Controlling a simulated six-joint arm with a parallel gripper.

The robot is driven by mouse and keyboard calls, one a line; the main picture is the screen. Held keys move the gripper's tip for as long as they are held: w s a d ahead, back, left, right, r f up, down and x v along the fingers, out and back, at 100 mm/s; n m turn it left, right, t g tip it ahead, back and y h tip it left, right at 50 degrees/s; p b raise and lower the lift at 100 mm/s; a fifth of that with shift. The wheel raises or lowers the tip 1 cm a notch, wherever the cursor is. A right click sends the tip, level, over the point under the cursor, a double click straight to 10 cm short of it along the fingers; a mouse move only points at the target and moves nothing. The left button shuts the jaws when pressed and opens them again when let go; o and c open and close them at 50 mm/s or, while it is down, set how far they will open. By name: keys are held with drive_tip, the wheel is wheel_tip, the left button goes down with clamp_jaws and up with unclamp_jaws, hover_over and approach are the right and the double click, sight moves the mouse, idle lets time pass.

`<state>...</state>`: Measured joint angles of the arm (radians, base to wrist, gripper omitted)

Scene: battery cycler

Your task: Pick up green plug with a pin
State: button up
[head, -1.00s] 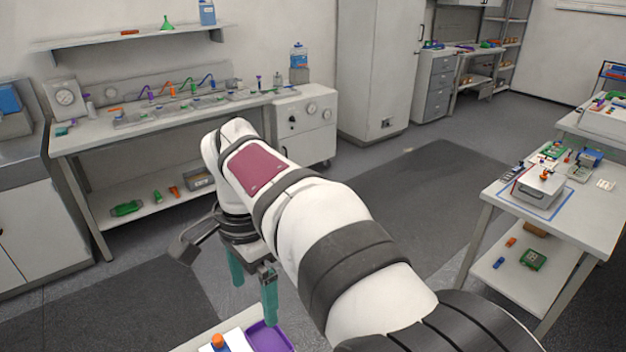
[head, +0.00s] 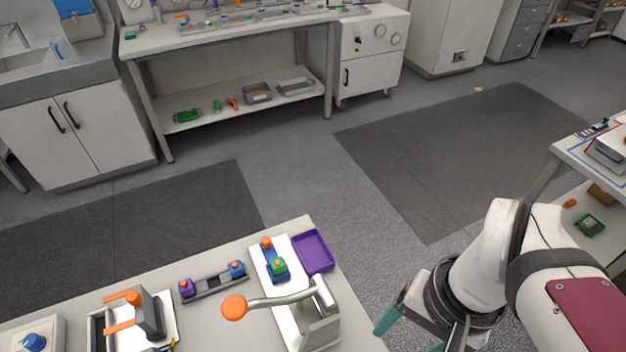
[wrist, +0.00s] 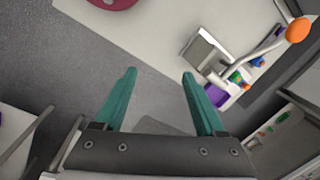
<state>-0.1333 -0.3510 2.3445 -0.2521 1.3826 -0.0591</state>
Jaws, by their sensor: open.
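In the wrist view the green plug (wrist: 235,77) shows small, right of my fingers. My gripper (head: 412,334) is at the lower right, off the bench's right edge and apart from the plug. In the wrist view my gripper (wrist: 158,73) has two teal fingers spread apart with nothing between them.
A lever press with an orange knob (head: 234,307) stands just in front of the plug. A purple tray (head: 313,251) lies right of it. Open floor lies behind the bench.

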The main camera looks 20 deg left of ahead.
drive_tip(key=w+a+n, duration=0.4)
drive_tip(key=w+a, duration=0.1)
drive_tip(key=w, duration=0.2)
drive_tip(key=n+h, duration=0.1)
drive_tip(key=n, duration=0.6)
hover_over(277, 262)
drive_tip(key=d, duration=0.1)
wheel_tip(277, 262, down, 5)
drive_tip(key=f, duration=1)
drive_tip(key=a+f, duration=0.1)
drive_tip(key=f, duration=0.4)
drive_tip(key=shift+f, duration=0.25)
clamp_jaws()
